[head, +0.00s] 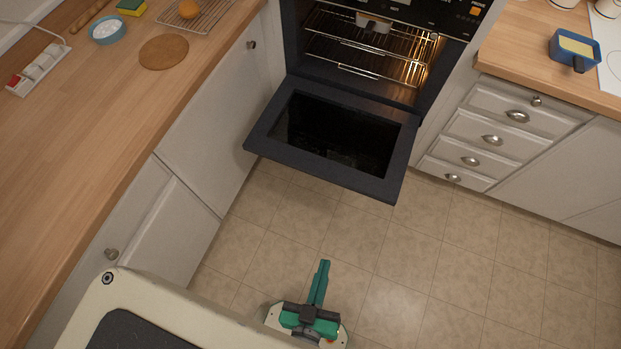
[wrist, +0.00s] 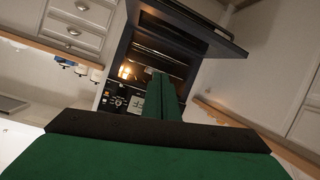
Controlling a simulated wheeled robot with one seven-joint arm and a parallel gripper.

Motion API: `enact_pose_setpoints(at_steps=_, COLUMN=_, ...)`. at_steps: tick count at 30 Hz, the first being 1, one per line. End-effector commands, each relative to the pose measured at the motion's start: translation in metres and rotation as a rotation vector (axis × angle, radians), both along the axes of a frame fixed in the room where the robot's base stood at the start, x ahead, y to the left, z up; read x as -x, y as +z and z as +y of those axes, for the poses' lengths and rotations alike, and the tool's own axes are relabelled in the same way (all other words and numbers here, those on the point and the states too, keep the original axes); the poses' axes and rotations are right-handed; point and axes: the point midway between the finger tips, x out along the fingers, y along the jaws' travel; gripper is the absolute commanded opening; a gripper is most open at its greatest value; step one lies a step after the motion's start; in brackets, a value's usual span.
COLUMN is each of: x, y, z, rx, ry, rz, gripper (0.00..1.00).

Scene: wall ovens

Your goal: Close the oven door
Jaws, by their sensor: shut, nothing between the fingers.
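The oven door (head: 335,140) is open, folded down and out from the lit oven (head: 370,50) at the back in the head view. It is dark with a glass window. In the wrist view the door (wrist: 195,25) juts out at the top, and the picture looks turned over. My green gripper (head: 323,265) is in front of the door and apart from it, near the bottom middle of the head view. Its fingers are together and hold nothing. The gripper (wrist: 162,80) also shows in the wrist view, pointing toward the oven.
A wooden counter (head: 90,130) over white cabinets runs along the left. Drawers (head: 485,135) and another counter holding a blue container (head: 574,50) are on the right. The tiled floor (head: 400,260) between is clear.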

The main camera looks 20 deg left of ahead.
Motion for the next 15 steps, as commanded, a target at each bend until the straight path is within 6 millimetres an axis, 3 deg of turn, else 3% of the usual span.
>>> enact_pose_setpoints(at_steps=1, x=-0.006, y=-0.027, z=0.008, rx=0.087, ry=0.062, rz=0.023, gripper=0.00)
enact_pose_setpoints(at_steps=6, x=-0.025, y=-0.125, z=0.032, rx=0.478, ry=0.300, rz=0.106, gripper=0.00)
enact_pose_setpoints(at_steps=12, x=-0.057, y=-0.221, z=0.054, rx=0.959, ry=0.570, rz=0.146, gripper=0.00)
enact_pose_setpoints(at_steps=15, x=-0.079, y=-0.257, z=0.064, rx=1.209, ry=0.690, rz=0.144, gripper=0.00)
